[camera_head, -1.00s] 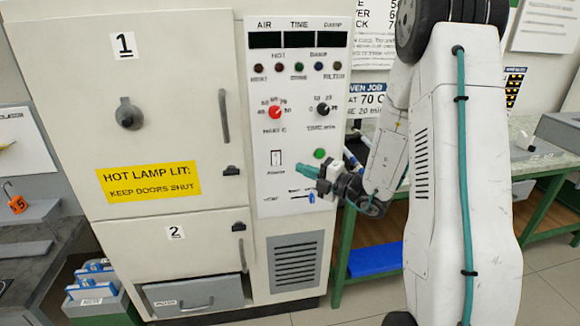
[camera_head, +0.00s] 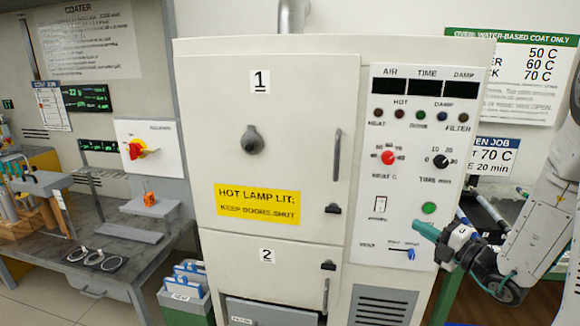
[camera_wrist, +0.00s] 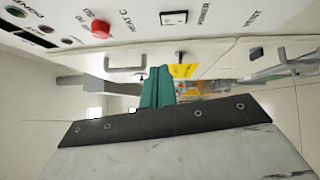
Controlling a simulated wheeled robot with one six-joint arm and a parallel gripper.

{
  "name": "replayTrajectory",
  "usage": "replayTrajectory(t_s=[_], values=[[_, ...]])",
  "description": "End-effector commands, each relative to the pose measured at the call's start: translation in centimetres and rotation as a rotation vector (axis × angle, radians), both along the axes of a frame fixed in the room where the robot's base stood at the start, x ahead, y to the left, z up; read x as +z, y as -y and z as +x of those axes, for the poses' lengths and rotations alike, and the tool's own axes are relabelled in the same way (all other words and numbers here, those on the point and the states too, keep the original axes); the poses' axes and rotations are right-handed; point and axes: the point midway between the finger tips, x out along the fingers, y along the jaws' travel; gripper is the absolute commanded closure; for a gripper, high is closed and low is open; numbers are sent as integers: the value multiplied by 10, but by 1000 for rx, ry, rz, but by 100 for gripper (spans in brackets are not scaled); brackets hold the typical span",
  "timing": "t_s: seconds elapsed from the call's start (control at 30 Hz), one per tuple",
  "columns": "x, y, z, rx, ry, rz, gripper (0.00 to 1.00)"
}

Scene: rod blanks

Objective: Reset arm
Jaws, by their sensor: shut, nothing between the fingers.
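My gripper (camera_head: 428,230) is in front of the oven's control panel (camera_head: 418,150), at the right side of the head view, close to the vent slider (camera_head: 410,253) and the green button (camera_head: 429,208). Its teal fingers are together and hold nothing. In the wrist view the closed teal fingers (camera_wrist: 158,88) show at the middle, with the panel along the top. Whether the fingertips touch the panel cannot be told. My arm comes in from the right edge.
The oven's upper door 1 (camera_head: 285,130) and lower door 2 (camera_head: 268,278) look shut, with protruding handles. A grey coater bench (camera_head: 110,215) stands at left with a red-and-yellow switch (camera_head: 137,150). A bin (camera_head: 187,303) of blue-handled items is on the floor between.

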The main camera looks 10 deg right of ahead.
Motion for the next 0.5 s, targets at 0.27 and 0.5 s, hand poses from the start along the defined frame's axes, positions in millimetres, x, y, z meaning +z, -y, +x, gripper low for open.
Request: replayTrajectory(t_s=[0.27,0.5], values=[[-13,-66,-49,363,222,-540,100],[11,-140,-138,944,750,-1100,100]])
